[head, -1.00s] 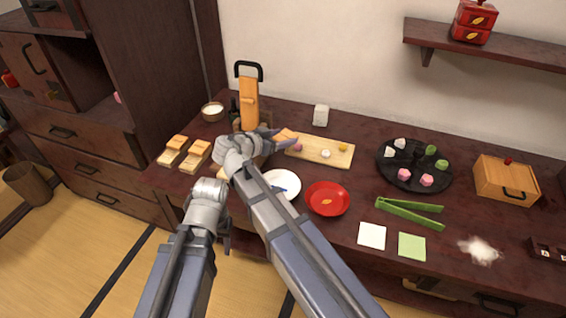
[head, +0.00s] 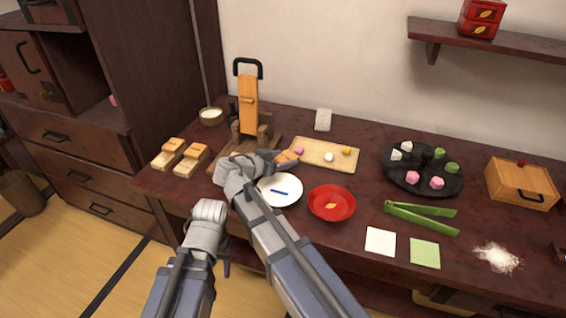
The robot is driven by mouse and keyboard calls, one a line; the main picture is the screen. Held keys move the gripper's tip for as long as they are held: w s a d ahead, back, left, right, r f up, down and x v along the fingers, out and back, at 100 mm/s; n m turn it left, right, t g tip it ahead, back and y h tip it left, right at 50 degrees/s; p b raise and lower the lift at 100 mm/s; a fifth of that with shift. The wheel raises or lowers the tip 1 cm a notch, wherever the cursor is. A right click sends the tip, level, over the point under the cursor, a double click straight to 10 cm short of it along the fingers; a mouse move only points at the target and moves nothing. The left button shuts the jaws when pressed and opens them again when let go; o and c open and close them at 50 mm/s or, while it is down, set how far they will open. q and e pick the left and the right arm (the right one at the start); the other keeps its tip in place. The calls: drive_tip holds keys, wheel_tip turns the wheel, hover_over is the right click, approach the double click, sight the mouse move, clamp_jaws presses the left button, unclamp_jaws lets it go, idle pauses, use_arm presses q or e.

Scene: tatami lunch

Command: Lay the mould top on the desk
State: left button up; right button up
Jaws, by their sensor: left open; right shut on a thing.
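My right gripper (head: 272,160) is over the desk (head: 330,265), between the wooden press and the white plate. It is shut on a small orange-brown wooden piece (head: 288,156), which looks like the mould top; the gripper hides part of it. The piece shows at the left end of the pale board; I cannot tell whether it touches anything below. My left gripper (head: 226,258) is open, low in front of the desk's front edge, and mostly hidden by its own wrist. Two wooden moulds (head: 168,152) (head: 192,159) with orange-brown blocks lie at the desk's left end.
The wooden press (head: 248,105) stands behind my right gripper. A white plate (head: 292,186) with a blue item, a red dish (head: 331,212) and a pale board (head: 340,165) with sweets are close by. Green tongs (head: 420,215) and a black round tray (head: 423,184) are further right.

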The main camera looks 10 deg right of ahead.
drive_tip(key=shift+f+b, duration=0.6)
drive_tip(key=shift+b, duration=0.05)
drive_tip(key=o, duration=1.5)
drive_tip(key=shift+c, duration=0.2)
drive_tip(key=shift+r, duration=0.2)
